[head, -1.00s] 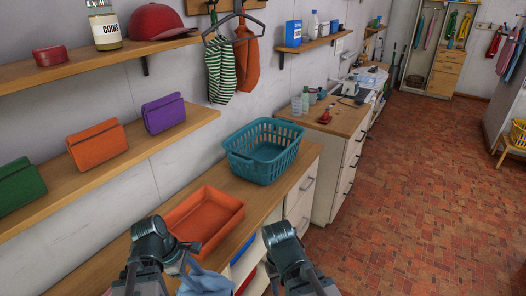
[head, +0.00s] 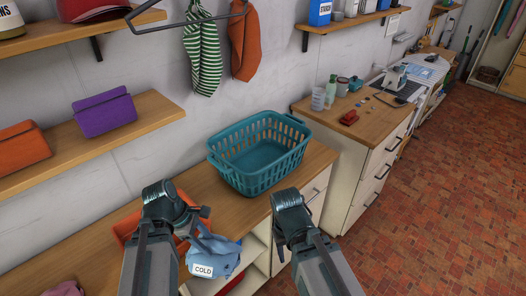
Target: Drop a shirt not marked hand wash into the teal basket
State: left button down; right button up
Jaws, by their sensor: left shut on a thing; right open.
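The teal basket (head: 260,178) stands upright on the wooden counter, and the inside that shows is empty. A light blue shirt (head: 215,250) with a white label reading COLD hangs from my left gripper (head: 194,224), which is shut on it. The shirt is in front of the counter's edge, to the left of and nearer than the basket, apart from it. My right gripper (head: 279,244) is open and empty, to the right of the shirt and nearer than the basket. Its fingertips are partly hidden by its own wrist.
A pink cloth (head: 65,289) shows at the bottom left. Striped and orange cloths hang above the basket. Open shelving (head: 258,262) is below the counter. Bare counter (head: 195,180) lies left of the basket.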

aim_at(258, 165)
jog(key=i+l+u, duration=0.1)
jog(key=l, duration=0.25)
jog(key=i+l, duration=0.25)
jog(key=i+l+u, duration=0.15)
jog(key=l, duration=0.3)
jog(key=i+l+u, duration=0.1)
jog(key=l, duration=0.25)
jog(key=i+l, duration=0.25)
jog(key=l, duration=0.15)
jog(key=u, duration=0.05)
